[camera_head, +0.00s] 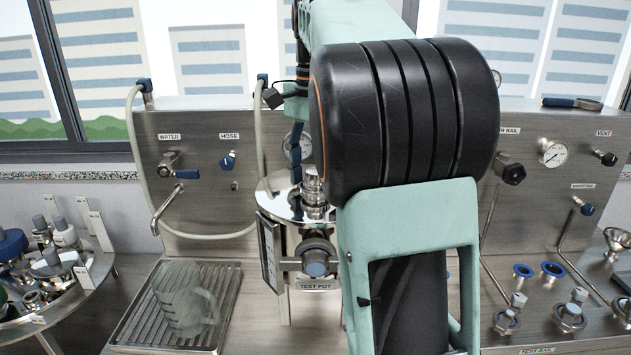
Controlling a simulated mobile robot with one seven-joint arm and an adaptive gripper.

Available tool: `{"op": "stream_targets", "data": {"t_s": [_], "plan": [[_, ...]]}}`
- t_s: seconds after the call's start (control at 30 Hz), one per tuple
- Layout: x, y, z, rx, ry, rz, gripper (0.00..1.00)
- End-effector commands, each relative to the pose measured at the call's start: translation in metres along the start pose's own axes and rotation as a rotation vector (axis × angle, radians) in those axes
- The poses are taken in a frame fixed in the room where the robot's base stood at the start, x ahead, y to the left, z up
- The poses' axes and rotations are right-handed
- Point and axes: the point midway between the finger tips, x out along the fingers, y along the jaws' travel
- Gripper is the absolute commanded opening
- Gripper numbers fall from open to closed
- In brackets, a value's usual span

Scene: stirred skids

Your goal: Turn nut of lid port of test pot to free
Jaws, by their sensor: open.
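The test pot (298,307) stands at the centre, partly behind my own arm, with its name label low on the front. Its round shiny lid (276,205) carries a metal lid port with a nut (315,197) on top. My gripper (297,170) is only partly seen above the lid, beside the lid port, with dark fingers pointing down. It is open. Whether a finger touches the nut cannot be told. The right side of the lid and pot is hidden by my arm.
A clear jug (187,300) stands on a slatted drain tray (222,338) at left. A round table (70,312) with several fittings is at far left. The steel back panel (200,205) has a bent tap and hose. Gauges, valves and blue rings (552,269) are at right.

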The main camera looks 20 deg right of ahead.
Motion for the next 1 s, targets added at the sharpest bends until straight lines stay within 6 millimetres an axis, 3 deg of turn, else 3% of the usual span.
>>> {"op": "stream_targets", "data": {"t_s": [0.27, 0.67, 1.0], "plan": [[0.0014, 0.0001, 0.0000, 0.000, 0.000, 0.000, 0.60], [0.0013, 0.0002, 0.0000, 0.000, 0.000, 0.000, 0.18], [-0.0006, 0.0005, 0.0000, -0.055, 0.000, 0.001, 0.18]]}}
